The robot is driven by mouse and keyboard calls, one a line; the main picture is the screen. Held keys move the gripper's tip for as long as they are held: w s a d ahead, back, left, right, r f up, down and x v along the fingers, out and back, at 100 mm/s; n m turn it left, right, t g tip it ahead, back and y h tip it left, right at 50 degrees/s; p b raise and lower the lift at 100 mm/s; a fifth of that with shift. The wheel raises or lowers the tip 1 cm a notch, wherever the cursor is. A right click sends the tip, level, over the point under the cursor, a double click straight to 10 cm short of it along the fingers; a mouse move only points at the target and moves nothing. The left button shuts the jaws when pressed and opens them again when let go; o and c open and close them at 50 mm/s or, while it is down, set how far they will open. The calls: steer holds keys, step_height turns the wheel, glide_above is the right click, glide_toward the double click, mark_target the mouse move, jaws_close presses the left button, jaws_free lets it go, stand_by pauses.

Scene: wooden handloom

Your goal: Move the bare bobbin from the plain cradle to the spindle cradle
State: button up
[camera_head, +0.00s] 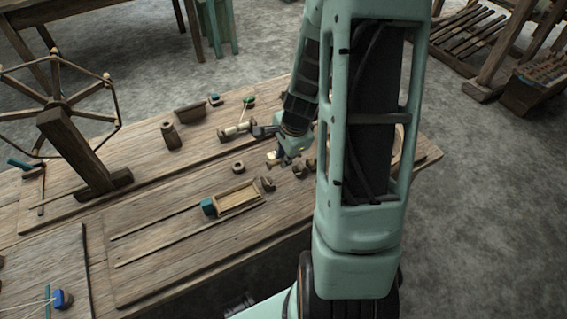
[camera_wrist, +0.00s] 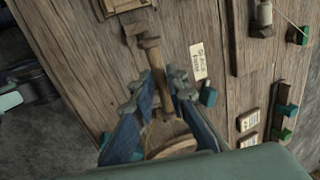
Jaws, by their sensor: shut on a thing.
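My gripper (camera_wrist: 163,80) has its two blue fingers close together on a bare wooden bobbin (camera_wrist: 151,54), a slim brown piece with a wider end, seen in the wrist view. In the head view my gripper (camera_head: 278,157) is low over the right part of the bench. The bobbin's lower part runs back between the fingers, and I cannot tell whether it is clear of the wood. Small wooden blocks (camera_head: 268,184) stand just below the gripper in the head view. I cannot tell which pieces are the plain cradle and the spindle cradle.
A wooden tray (camera_head: 238,207) with a blue end block lies left of the gripper. A bobbin with pale thread (camera_wrist: 264,14) and a green block (camera_wrist: 297,36) are at upper right. A paper label (camera_wrist: 198,62) lies beside the fingers. A spoked wheel (camera_head: 57,103) stands far left.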

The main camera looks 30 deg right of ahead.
steer(key=shift+f+b, duration=3)
steer(key=shift+f, duration=0.5)
steer(key=o, duration=0.9)
steer(key=shift+c, duration=0.2)
steer(key=v, duration=1.2)
